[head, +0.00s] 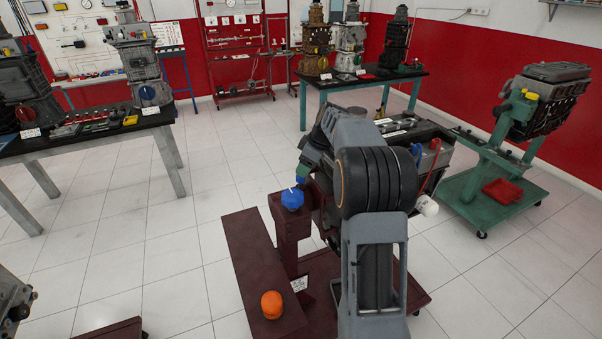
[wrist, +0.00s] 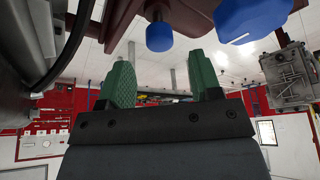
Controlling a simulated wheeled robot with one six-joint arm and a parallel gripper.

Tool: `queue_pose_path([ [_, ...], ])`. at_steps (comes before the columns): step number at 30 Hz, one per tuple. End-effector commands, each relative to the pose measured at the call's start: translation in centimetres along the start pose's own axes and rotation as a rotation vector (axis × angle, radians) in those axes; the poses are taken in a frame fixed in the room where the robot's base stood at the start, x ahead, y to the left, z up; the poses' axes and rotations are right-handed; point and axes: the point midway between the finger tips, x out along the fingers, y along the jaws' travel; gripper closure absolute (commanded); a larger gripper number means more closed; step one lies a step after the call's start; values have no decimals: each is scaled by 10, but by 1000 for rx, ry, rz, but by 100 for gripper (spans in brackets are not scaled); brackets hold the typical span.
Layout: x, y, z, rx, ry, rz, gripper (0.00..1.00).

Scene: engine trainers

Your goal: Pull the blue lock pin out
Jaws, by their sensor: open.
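A small blue lock pin (wrist: 159,37) sticks out of the dark red stand near the top of the wrist view. My gripper (wrist: 167,84) has green fingers spread apart with nothing between them. The pin is in line with the gap between the fingers and appears apart from both. A larger blue knob (wrist: 250,18) is to the right of the pin, and it also shows on the stand's post in the head view (head: 292,199). My gripper in the head view (head: 304,172) is beside that post, partly hidden by my arm. I cannot clearly make out the pin there.
The dark red engine stand (head: 250,262) has an orange knob (head: 272,305) on its front beam. A green engine stand (head: 490,190) is at right. Tables with engines (head: 90,140) are at left and back. Tiled floor left of the stand is clear.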

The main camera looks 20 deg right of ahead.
Motion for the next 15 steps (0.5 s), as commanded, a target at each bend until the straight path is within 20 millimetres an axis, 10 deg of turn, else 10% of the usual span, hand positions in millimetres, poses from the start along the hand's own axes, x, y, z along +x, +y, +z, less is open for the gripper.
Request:
queue_pose_path([
  [15, 42, 0, 0, 1, -1, 0, 42],
])
